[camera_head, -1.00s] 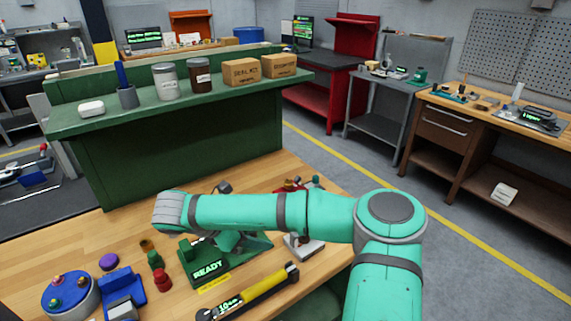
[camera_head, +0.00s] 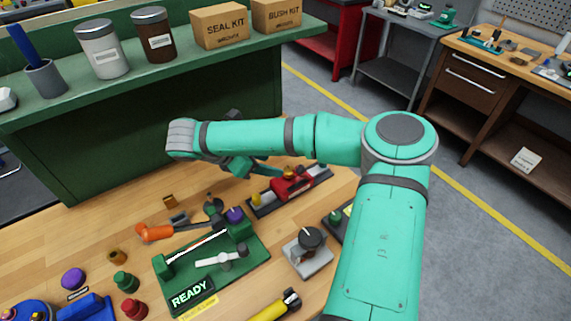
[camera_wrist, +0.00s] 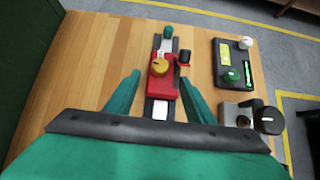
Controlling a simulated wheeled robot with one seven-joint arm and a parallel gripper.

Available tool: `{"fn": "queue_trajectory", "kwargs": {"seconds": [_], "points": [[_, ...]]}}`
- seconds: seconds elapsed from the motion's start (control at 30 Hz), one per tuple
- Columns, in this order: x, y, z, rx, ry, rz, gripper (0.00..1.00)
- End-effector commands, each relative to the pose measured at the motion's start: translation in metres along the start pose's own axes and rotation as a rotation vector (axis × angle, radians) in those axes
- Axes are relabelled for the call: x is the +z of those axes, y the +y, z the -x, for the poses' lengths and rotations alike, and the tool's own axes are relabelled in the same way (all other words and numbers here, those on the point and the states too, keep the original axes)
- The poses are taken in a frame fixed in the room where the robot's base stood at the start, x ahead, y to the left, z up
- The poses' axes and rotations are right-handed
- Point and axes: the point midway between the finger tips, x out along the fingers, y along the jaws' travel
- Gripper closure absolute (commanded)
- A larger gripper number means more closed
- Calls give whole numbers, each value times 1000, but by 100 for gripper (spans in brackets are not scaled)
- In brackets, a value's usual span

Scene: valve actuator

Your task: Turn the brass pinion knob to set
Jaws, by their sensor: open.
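The brass knob (camera_wrist: 160,66) sits on a red carriage (camera_wrist: 162,83) on a dark rail with a pale strip, ahead of my gripper in the wrist view. In the head view the red carriage (camera_head: 293,184) lies on its rail right of the green fixture, with the brass knob (camera_head: 289,173) on top, small and partly covered by my arm. My gripper (camera_wrist: 159,77) is open; its two teal fingers point towards the carriage, one on each side of it in the picture. No contact with the knob is visible. In the head view my gripper is partly hidden under my forearm.
A green fixture (camera_head: 245,258) reading READY stands left of a grey block with a black knob (camera_head: 311,240). A panel with a green display (camera_wrist: 235,65) lies right of the rail. A yellow-handled tool (camera_head: 270,311) lies in front. The green shelf (camera_head: 190,75) rises behind.

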Motion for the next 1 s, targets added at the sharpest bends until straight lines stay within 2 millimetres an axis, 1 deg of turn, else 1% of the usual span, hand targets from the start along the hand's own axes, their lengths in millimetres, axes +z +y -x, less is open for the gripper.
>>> {"fn": "queue_trajectory", "kwargs": {"seconds": [0.1, 0.3, 0.5, 0.67, 0.93, 0.97, 1.0], "points": [[0, 0, -21, -2, -1, -1, 51], [1, 0, -56, -2, -1, 0, 51], [1, 0, -80, -2, -1, -1, 51], [0, 0, -87, 0, 0, 0, 51], [0, 0, -88, 0, 0, 0, 51], [0, 0, -88, 0, 0, 0, 58], [0, 0, -88, 0, 0, 0, 68]]}}
